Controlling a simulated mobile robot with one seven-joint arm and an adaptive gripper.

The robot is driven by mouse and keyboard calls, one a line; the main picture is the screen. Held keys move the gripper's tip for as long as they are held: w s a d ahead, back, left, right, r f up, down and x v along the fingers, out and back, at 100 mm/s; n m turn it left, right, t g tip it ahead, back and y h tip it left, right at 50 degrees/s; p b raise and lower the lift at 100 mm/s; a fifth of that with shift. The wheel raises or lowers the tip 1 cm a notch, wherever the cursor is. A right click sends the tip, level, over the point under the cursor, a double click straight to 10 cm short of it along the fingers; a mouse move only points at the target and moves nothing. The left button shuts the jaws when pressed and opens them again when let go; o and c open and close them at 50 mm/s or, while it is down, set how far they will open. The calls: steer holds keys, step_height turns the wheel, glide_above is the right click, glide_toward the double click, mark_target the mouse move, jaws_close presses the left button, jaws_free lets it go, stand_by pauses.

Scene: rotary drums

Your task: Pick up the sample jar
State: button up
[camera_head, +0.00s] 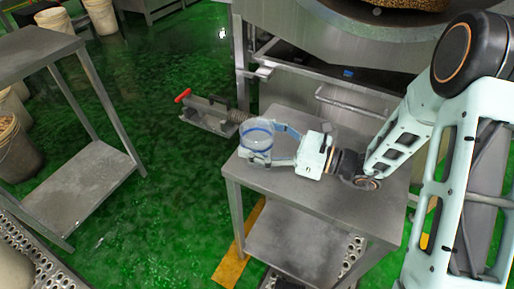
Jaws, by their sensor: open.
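The sample jar (256,136) is a clear, round container with blue bands. It stands upright on the left part of a small grey metal table (345,205). My gripper (268,144) is open, with its two fingers reaching left on either side of the jar. One finger is at the jar's far side and the other at its near side. I cannot tell whether the fingers touch the jar. The arm comes in from the right.
A large metal drum machine (340,45) stands behind the table. A metal device with a red handle (183,96) is left of the table. Another grey table (80,195) stands at the left, with buckets (102,16) near it. The green floor between the tables is mostly clear.

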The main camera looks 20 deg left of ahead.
steer(key=shift+c, duration=0.5)
steer(key=c, duration=1.2)
